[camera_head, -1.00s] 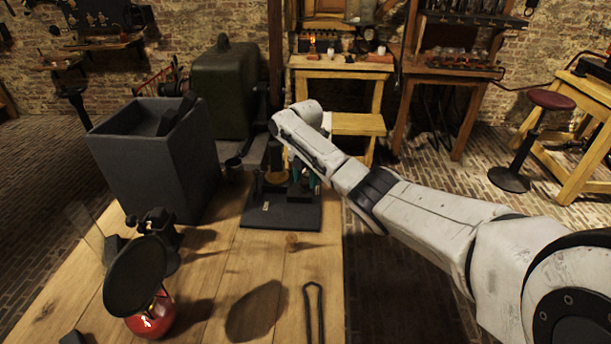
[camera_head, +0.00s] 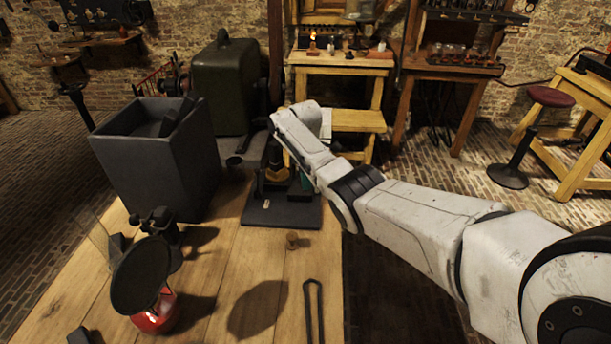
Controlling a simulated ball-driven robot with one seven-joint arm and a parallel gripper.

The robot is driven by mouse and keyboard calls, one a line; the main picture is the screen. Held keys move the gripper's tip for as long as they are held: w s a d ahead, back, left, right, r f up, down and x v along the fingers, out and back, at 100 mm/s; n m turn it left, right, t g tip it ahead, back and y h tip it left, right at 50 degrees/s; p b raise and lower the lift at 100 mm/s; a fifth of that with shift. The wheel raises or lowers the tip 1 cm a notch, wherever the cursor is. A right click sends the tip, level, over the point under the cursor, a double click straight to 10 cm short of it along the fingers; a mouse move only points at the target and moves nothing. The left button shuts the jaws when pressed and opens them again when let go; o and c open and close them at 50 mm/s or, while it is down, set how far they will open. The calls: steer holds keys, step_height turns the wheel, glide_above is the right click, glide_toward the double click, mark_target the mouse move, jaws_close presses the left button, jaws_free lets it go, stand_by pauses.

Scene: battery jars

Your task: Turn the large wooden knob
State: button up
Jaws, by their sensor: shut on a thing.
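The large wooden knob (camera_head: 277,176) is a round tan-brown piece on a device with a dark flat base plate (camera_head: 281,214), at the far end of the wooden table. My gripper (camera_head: 275,164) points down from the end of my white arm and is shut on the knob from above. The fingers are dark and small here, so their exact contact is hard to see. My wrist and forearm hide some of the device's right and back side.
A tall grey open box (camera_head: 155,170) stands left of the device. A small wooden peg (camera_head: 292,240) and black tongs (camera_head: 313,310) lie nearer on the table. The table's right edge runs below my arm.

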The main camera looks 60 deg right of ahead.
steer(key=m, duration=0.5)
steer(key=shift+m, duration=0.3)
steer(key=m, duration=1)
steer(key=shift+m, duration=0.4)
steer(key=m, duration=0.4)
steer(key=shift+m+b, duration=0.3)
steer(key=m, duration=0.5)
steer(key=shift+b, duration=0.4)
steer(key=m+b, duration=0.1)
steer(key=m, duration=0.4)
steer(key=m+b, duration=0.1)
steer(key=m, duration=0.4)
steer(key=shift+w, duration=0.1)
steer(key=m+b, duration=0.1)
steer(key=m, duration=0.4)
steer(key=shift+r, duration=0.1)
